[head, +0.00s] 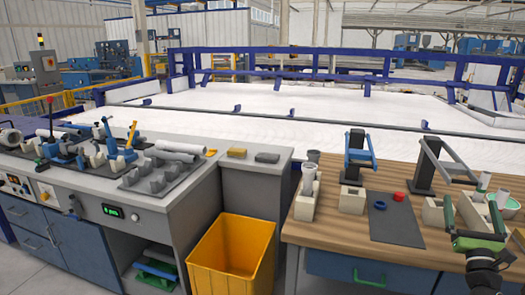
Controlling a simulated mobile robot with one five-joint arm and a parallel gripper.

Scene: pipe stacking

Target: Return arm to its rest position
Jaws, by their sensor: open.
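My gripper (472,208) is at the lower right, over the front right part of the wooden bench (330,222). Its two green fingers stand apart, and I see nothing held between them. My dark wrist hangs below it at the picture's edge. A light grey pipe (308,180) stands upright in a beige block at the bench's left end. Light pipes (484,182) also stand at the right end, just behind my gripper and partly hidden by it. Grey pipes (172,153) lie on the left workbench.
A dark mat (395,228) bears a blue ring (380,205) and a red piece (398,196). Blue (357,150) and grey (424,165) upright fixtures stand behind it. A yellow bin (232,255) stands between the benches. A blue railing (300,70) encloses the white area behind.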

